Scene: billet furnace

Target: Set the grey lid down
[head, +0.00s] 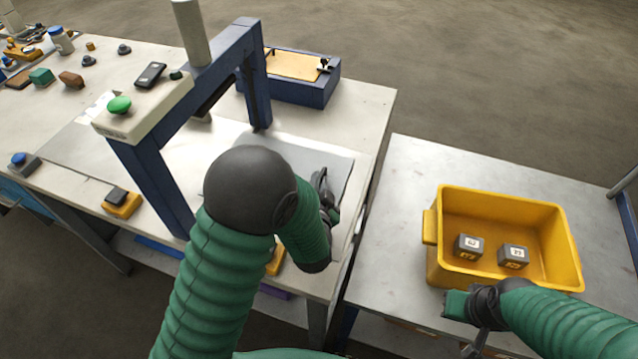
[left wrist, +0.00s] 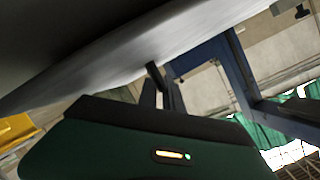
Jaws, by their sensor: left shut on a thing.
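The grey lid (head: 336,166) shows in the head view as a flat grey sheet over the right part of the left table, partly hidden behind my left arm. In the left wrist view the lid (left wrist: 110,52) is a broad grey plate across the top. My left gripper (head: 326,186) is at the lid's right side. In the left wrist view its dark fingers (left wrist: 158,80) meet the plate's underside edge, shut on the lid. I cannot tell how far the lid is above the table. My right gripper (head: 476,346) is low by the yellow bin, mostly hidden by its own wrist.
A blue gantry frame (head: 150,180) with a green button (head: 119,104) stands left of the lid. A blue box with a tan top (head: 296,66) is behind. The yellow bin (head: 436,262) on the right table holds two dark blocks (head: 513,256). A gap separates the tables.

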